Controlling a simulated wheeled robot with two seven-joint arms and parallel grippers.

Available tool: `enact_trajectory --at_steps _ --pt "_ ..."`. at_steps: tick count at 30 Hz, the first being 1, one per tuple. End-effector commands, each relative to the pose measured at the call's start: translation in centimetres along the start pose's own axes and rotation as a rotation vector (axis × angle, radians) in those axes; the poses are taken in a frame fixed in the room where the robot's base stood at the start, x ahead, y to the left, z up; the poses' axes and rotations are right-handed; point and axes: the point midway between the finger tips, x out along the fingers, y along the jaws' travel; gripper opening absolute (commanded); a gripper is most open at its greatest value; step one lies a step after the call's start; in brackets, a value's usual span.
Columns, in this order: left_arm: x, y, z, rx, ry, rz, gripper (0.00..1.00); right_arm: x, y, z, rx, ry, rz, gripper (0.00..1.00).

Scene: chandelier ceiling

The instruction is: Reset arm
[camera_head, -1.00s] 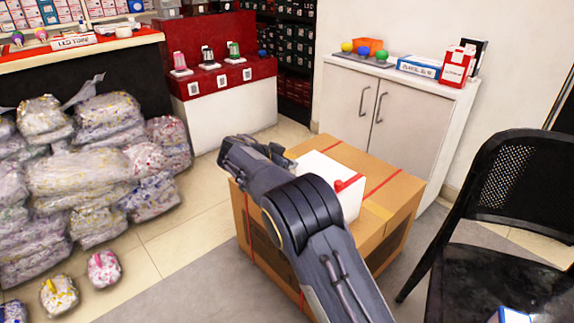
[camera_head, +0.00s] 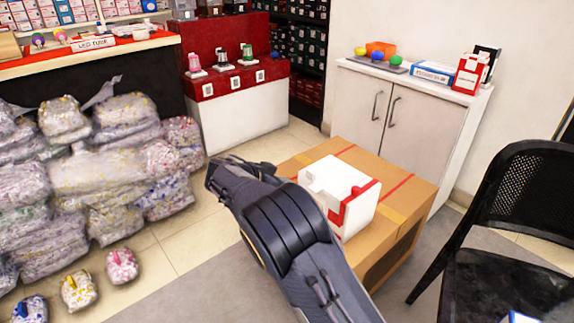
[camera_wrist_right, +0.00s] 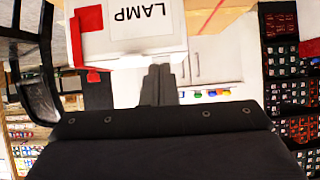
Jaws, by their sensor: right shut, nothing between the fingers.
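My right arm comes in from the bottom right of the head view, its gripper (camera_head: 222,172) pointing away to the left of a white box. In the right wrist view the two dark fingers (camera_wrist_right: 158,70) are together, with nothing between them. The white box (camera_head: 330,184) with a red band sits on a large cardboard box (camera_head: 404,204); part of the cardboard box is hidden behind my arm. The wrist view shows the white box (camera_wrist_right: 128,25) with the word LAMP, beyond the fingertips. My left gripper is not in view.
A black chair (camera_head: 500,235) stands at the right. A white cabinet (camera_head: 400,120) stands behind the cardboard box. Wrapped bags (camera_head: 100,180) are piled at the left, with several small bundles on the floor. Floor (camera_head: 190,245) between the bags and my arm is clear.

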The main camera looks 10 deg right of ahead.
Motion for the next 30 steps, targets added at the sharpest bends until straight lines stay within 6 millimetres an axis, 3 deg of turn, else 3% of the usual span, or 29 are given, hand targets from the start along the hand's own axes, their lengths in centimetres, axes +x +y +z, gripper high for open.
enact_trajectory --at_steps 5,9,13,18,24,30 --pt "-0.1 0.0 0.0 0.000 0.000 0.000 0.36 1.7 3.5 -1.2 -0.035 -0.133 0.045 0.00" --pt "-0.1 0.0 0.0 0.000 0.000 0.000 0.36 3.3 10.0 -2.6 -0.115 -0.386 0.054 0.00" --pt "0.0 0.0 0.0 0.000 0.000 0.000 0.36 2.8 16.2 -3.0 -0.191 -0.620 -0.026 0.00" --pt "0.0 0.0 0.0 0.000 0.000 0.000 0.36 -0.3 23.5 -2.9 -0.274 -0.830 -0.234 0.00" --pt "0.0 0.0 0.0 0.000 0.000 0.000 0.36 -5.5 31.0 -1.7 -0.361 -0.910 -0.540 0.00" --pt "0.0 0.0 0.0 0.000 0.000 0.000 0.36 -9.7 35.7 0.6 -0.439 -0.856 -0.763 0.00"
